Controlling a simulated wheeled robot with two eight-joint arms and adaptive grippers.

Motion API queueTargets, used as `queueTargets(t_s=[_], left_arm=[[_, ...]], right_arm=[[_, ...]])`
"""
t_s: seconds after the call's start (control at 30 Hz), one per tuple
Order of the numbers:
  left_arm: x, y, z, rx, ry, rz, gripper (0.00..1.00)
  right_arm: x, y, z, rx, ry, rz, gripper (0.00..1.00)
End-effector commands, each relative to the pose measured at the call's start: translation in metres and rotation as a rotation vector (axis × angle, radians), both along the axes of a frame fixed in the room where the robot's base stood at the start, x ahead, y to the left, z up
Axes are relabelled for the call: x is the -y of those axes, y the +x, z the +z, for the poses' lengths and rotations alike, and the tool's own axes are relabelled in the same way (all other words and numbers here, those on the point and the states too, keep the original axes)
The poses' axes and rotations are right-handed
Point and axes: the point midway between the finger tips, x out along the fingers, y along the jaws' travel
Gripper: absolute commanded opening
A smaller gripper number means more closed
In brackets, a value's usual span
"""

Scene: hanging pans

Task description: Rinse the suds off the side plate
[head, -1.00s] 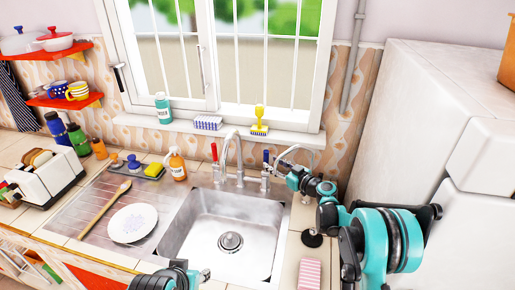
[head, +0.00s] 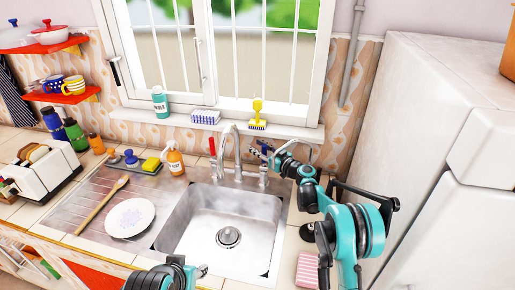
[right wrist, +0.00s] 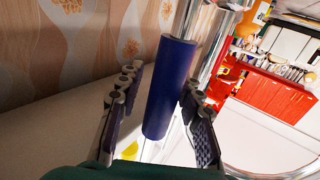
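The side plate (head: 130,217) is white with pale lilac suds or marks in its middle, and lies on the drainboard left of the sink. The sink basin (head: 190,234) looks empty. The tap (head: 231,150) stands behind it, with a red-topped handle (head: 212,147) on the left and a blue-topped handle (head: 264,158) on the right. My right gripper (head: 257,149) is at the blue handle. In the right wrist view the blue handle (right wrist: 170,88) stands between its open fingers, with gaps on both sides. My left gripper (head: 202,271) is low at the front edge; its fingers are unclear.
A wooden spoon (head: 100,205) lies left of the plate. A pink striped cloth (head: 308,270) lies right of the sink. A toaster (head: 44,172) is at far left, a white fridge (head: 420,130) at right.

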Motion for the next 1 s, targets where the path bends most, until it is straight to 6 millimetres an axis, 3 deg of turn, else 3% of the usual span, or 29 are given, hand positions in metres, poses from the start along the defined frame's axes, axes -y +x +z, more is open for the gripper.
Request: queueTargets(t_s=[0.1,0.23,0.63,1.0], left_arm=[[0.0,0.0,0.0,0.0,0.0,0.0,0.4],[0.0,0.0,0.0,0.0,0.0,0.0,0.4],[0.0,0.0,-0.004,0.0,0.0,0.0,0.4],[0.0,0.0,-0.027,0.0,0.0,0.0,0.4]], right_arm=[[0.0,0.0,0.0,0.0,0.0,0.0,0.33],[0.0,0.0,0.0,0.0,0.0,0.0,0.0],[0.0,-0.003,-0.001,0.025,-0.004,0.001,0.0],[-0.005,-0.025,0.001,0.265,-0.052,0.001,0.0]])
